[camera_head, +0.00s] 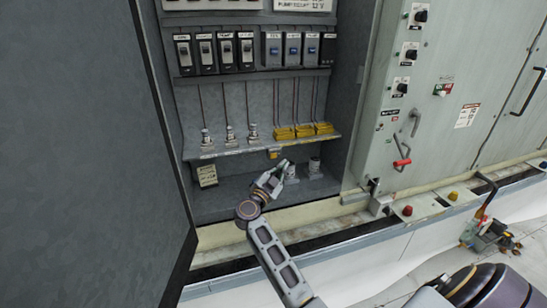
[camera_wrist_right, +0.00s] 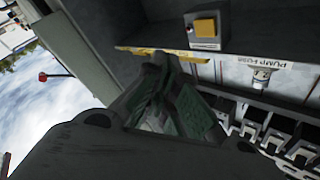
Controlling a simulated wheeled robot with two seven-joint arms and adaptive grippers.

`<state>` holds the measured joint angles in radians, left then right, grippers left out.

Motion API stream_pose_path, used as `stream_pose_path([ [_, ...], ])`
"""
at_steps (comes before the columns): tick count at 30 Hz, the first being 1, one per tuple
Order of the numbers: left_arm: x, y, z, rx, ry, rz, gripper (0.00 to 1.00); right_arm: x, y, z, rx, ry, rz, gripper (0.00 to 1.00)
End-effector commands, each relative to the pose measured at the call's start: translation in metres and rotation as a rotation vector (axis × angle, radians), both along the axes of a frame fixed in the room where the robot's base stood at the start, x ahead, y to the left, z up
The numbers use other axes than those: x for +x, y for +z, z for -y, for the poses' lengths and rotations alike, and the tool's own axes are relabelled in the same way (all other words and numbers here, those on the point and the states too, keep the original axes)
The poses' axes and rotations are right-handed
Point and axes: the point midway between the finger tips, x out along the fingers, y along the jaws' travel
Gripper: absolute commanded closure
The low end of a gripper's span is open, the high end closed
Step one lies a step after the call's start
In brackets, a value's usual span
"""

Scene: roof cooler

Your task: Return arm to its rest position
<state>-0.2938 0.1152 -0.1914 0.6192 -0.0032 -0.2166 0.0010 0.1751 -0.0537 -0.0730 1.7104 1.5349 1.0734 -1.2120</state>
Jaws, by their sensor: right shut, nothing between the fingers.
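My right arm (camera_head: 275,262) reaches from the bottom of the head view up to the open cabinet's lower edge. My right gripper (camera_head: 284,167) is at the cabinet's bottom compartment, just below the shelf with the fuses. It is shut and holds nothing. In the wrist view the right gripper (camera_wrist_right: 160,58) has its fingers together, close to a yellow-edged ledge (camera_wrist_right: 165,53); whether they touch it I cannot tell. My left gripper is not in view.
The cabinet shelf (camera_head: 262,148) holds several fuses (camera_head: 230,134) and yellow blocks (camera_head: 305,131). Breakers (camera_head: 217,52) sit above. A large grey panel (camera_head: 85,150) stands left. A grey control panel (camera_head: 430,100) with a red-handled lever (camera_head: 402,162) is at right.

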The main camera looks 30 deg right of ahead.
Motion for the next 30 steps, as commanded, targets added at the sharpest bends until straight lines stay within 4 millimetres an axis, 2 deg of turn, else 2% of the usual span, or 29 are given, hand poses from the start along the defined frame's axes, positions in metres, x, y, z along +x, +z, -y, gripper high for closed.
stream_pose_path([
  [17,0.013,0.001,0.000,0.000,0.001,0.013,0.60,0.002,0.006,-0.004,-0.027,0.034,0.018,1.00],
  [23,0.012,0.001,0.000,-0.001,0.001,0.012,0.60,0.005,0.023,-0.019,-0.110,0.143,0.062,1.00],
  [30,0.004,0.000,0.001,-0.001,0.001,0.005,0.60,0.009,0.044,-0.055,-0.236,0.342,0.108,1.00],
])
